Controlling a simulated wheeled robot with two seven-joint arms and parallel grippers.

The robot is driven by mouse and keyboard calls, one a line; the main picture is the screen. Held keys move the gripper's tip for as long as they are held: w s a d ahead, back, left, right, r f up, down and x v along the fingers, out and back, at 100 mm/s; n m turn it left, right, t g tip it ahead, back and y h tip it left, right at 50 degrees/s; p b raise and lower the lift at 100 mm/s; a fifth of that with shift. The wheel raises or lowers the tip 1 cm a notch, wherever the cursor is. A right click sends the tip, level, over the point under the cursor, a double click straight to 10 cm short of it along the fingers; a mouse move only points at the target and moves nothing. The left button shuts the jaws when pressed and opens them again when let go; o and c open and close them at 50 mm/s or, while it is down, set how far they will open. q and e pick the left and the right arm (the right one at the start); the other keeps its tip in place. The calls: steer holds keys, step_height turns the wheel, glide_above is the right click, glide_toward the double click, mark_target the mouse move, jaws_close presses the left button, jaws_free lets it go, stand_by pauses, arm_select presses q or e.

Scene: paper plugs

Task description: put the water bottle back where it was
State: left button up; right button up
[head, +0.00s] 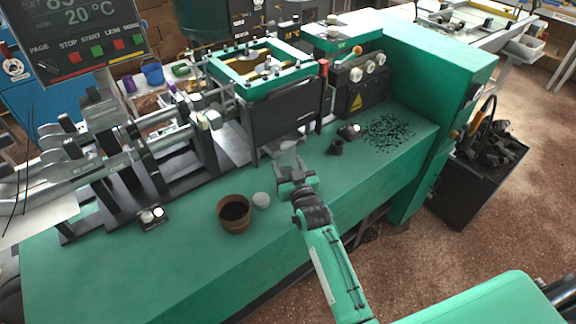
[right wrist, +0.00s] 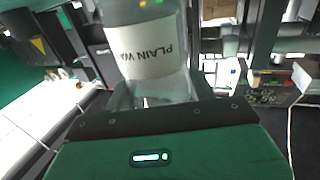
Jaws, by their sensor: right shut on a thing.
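The water bottle (right wrist: 148,58) is clear, with a white label reading "PLAIN WA", and fills the top middle of the right wrist view. My right gripper (right wrist: 152,98) is shut on it, and the bottle's far end is cut off by the frame. In the head view my right gripper (head: 291,174) is over the green bench top (head: 300,215), in front of the dark machine block. The bottle is hard to make out there, so I cannot tell whether it touches the bench. My left gripper is not in view.
A brown pot (head: 234,214) with dark contents and a pale round thing (head: 261,200) stand left of my gripper. A small dark cup (head: 336,147) and scattered black bits (head: 388,132) lie to the right. The machine frame (head: 285,115) stands close behind. The bench's front edge is clear.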

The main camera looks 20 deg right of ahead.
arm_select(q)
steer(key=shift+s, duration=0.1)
arm_select(e)
steer(key=o, duration=0.4)
steer(key=shift+f, duration=0.15)
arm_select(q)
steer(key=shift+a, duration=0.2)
arm_select(e)
steer(key=o, duration=0.5)
steer(key=shift+s+r, duration=0.15)
steer(key=shift+r, duration=0.05)
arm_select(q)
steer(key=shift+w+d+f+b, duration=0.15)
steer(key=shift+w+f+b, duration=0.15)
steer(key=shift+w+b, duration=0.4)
arm_select(e)
steer(key=s, duration=1.1)
steer(key=shift+s+d, duration=0.2)
steer(key=shift+s, duration=0.15)
